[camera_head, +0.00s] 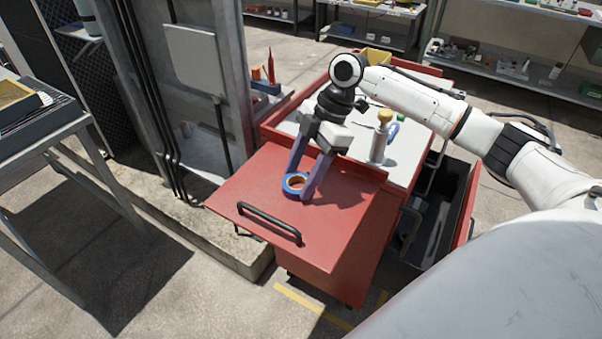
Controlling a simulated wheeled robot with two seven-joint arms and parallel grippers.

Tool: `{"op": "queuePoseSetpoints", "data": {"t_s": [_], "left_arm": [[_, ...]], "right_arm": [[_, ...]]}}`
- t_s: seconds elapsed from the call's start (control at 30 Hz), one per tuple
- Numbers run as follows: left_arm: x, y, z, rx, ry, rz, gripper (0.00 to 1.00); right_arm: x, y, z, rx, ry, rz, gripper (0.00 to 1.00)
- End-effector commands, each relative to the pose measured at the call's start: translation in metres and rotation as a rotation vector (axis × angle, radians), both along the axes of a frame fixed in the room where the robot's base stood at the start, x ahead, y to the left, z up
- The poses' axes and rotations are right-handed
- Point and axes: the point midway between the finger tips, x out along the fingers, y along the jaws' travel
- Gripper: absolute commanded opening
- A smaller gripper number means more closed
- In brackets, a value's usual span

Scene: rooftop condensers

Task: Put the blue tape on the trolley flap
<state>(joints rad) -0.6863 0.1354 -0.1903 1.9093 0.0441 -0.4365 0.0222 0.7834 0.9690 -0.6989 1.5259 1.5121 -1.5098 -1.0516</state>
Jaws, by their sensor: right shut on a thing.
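The blue tape (295,186) is a small blue roll with a tan inner ring. It is between the fingers of my right gripper (300,192), which is shut on it. The tape is over the red trolley flap (262,180), near its middle, and looks to be at or very close to its surface; I cannot tell if it touches. The flap is level and has a black handle (268,222) at its front edge. My left gripper is not in view.
The trolley's white top (360,150) behind the flap holds a grey bottle with a yellow cap (381,138). A grey cabinet with black pipes (195,60) stands left of the flap. A metal table (45,130) is at far left. Shelves (520,75) stand at the back.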

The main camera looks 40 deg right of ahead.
Motion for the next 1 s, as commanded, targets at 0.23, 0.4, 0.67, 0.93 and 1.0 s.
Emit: {"op": "queuePoseSetpoints", "data": {"t_s": [0.23,0.4,0.67,0.93,1.0], "left_arm": [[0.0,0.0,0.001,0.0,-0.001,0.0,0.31],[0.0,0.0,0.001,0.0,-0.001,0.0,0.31],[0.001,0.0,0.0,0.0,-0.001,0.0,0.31],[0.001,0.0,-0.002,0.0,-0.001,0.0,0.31],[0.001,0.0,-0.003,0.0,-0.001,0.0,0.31]], "right_arm": [[0.0,0.0,-0.002,0.001,0.0,0.0,0.63],[0.0,0.0,-0.002,0.0,0.0,0.0,0.7],[0.0,-0.002,0.004,0.0,-0.002,-0.001,0.7],[-0.002,-0.022,0.05,0.001,-0.005,-0.002,0.7],[-0.003,-0.028,0.064,0.0,-0.005,-0.002,0.7]]}}
